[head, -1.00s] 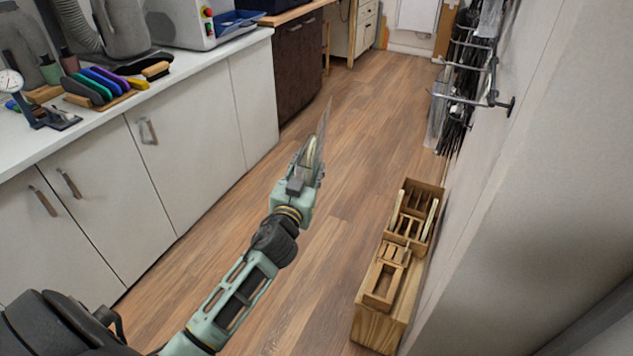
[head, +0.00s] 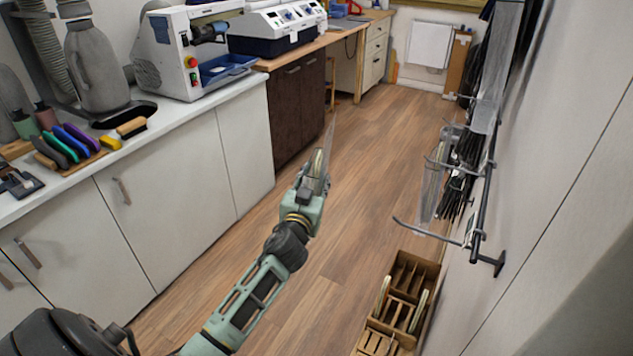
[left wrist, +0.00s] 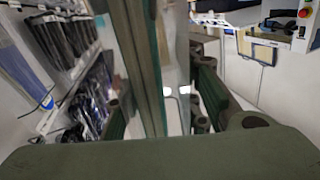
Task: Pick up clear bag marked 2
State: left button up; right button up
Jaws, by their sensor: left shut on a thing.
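My left gripper (head: 312,180) is in the middle of the head view, above the wooden floor. It is shut on a thin clear bag (head: 328,142), which stands up from the fingers as a narrow see-through sheet seen nearly edge-on. A pale curved thing shows by the fingers, perhaps inside the bag. In the left wrist view the clear bag (left wrist: 176,65) rises between the dark green fingers (left wrist: 165,100). No number can be read on it. My right gripper is not in view.
A metal wall rack (head: 440,190) with clear and dark bags hangs on the right. A wooden divided box (head: 432,268) stands below it. White cabinets (head: 170,190) with a counter of tools and machines line the left. The floor between (head: 370,150) is clear.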

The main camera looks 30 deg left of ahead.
pick_arm(q)
jog(key=d, duration=0.8)
jog(key=shift+w, duration=0.15)
jog(key=shift+r, duration=0.15)
